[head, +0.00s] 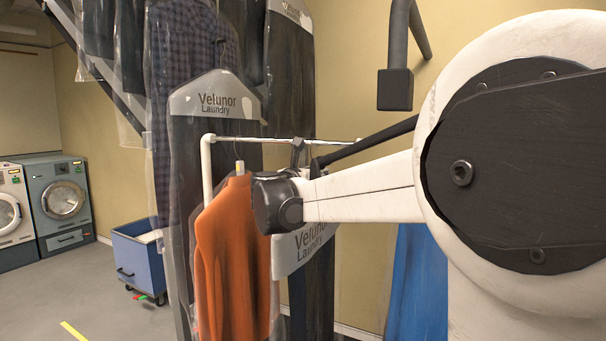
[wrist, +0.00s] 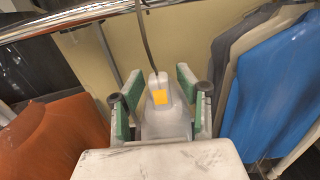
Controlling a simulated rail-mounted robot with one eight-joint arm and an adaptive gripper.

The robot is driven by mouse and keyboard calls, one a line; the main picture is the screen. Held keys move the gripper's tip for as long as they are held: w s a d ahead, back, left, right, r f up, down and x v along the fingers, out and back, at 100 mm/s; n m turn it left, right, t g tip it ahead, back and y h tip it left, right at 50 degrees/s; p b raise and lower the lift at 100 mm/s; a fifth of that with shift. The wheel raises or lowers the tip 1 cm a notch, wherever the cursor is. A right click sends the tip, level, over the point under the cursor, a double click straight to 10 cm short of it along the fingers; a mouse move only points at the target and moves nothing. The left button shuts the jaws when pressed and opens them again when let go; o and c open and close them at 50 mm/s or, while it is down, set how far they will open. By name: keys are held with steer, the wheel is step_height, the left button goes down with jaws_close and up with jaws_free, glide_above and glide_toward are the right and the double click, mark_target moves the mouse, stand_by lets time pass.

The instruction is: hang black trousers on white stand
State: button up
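The white stand (head: 207,165) has a chrome bar, which also crosses the top of the wrist view (wrist: 85,14). In the wrist view my gripper (wrist: 160,88) is open, its green-padded fingers on either side of a pale hanger block (wrist: 159,78) with an orange label. Small gaps show beside the block's upper part. A thin wire hook rises from the block to the bar. In the head view a dark garment (head: 318,300) in a clear Velunor Laundry bag hangs below my wrist; I cannot tell whether it is the trousers. My fingers are mostly hidden there.
An orange garment (head: 228,265) hangs just left of my wrist and also shows in the wrist view (wrist: 50,140). Blue (wrist: 275,85) and grey garments hang at right. Bagged clothes (head: 190,110) hang at left. A blue cart (head: 138,262) and washing machines (head: 60,205) stand farther left.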

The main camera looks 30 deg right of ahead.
steer(key=v, duration=1.2)
steer(key=o, duration=0.3)
steer(key=shift+o, duration=0.2)
steer(key=v, duration=1.3)
stand_by(0.8)
steer(key=shift+w+r, duration=0.1)
